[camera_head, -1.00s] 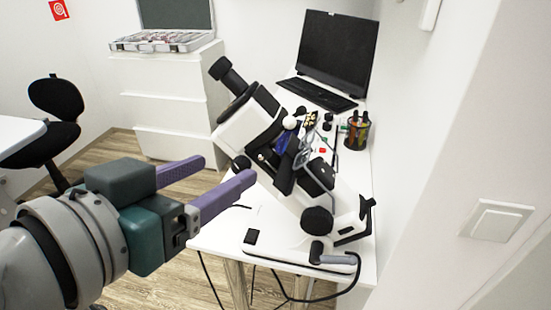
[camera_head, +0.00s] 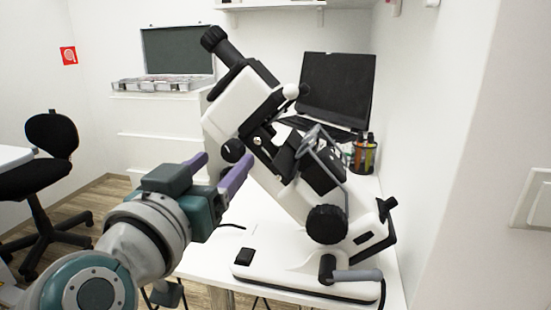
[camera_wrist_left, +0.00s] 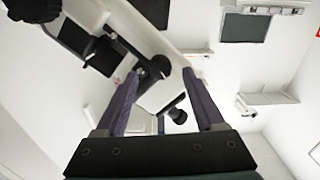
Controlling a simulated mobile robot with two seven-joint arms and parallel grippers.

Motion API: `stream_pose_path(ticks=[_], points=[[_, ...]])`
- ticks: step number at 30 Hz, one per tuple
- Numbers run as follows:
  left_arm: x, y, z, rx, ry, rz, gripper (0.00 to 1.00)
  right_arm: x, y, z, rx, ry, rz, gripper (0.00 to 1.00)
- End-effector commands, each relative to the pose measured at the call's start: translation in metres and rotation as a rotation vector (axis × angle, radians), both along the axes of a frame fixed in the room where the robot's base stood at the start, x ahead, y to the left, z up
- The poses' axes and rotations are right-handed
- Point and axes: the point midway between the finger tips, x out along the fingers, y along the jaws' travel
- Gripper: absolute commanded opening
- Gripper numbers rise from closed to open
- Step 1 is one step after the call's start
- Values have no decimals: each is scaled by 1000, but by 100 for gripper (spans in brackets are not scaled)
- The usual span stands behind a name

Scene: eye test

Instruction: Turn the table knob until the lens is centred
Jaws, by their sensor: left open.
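A white and black microscope-like instrument (camera_head: 245,105) stands tilted on a white base (camera_head: 290,275). It has a large round black knob (camera_head: 326,224) low on its side and a smaller black knob (camera_head: 232,150) under its head. I cannot tell which is the table knob, and no lens is clearly visible. My left gripper (camera_head: 228,160) is open, its purple fingers up at the smaller knob. In the left wrist view, a black knob (camera_wrist_left: 160,67) appears between the two fingers (camera_wrist_left: 160,80); I cannot tell whether they touch it. My right gripper is out of view.
A crank with a grey handle (camera_head: 357,275) sits at the base's front. Behind stand a laptop (camera_head: 337,88) and a pen cup (camera_head: 362,155). A white wall (camera_head: 450,150) closes the right side. An office chair (camera_head: 50,150) is at the left.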

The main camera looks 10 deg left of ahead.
Motion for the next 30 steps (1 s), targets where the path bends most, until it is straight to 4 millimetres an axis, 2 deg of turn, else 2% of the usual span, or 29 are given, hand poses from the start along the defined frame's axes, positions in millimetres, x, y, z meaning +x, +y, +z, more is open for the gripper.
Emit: stream_pose_path(ticks=[3,6,17,30], points=[[17,0,-1,-2,-1,0,71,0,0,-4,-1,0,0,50],[27,-1,0,-1,-1,0,71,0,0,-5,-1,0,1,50],[32,-1,0,-1,1,0,71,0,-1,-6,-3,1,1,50],[32,-1,0,-1,1,0,24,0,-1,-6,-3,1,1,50]])
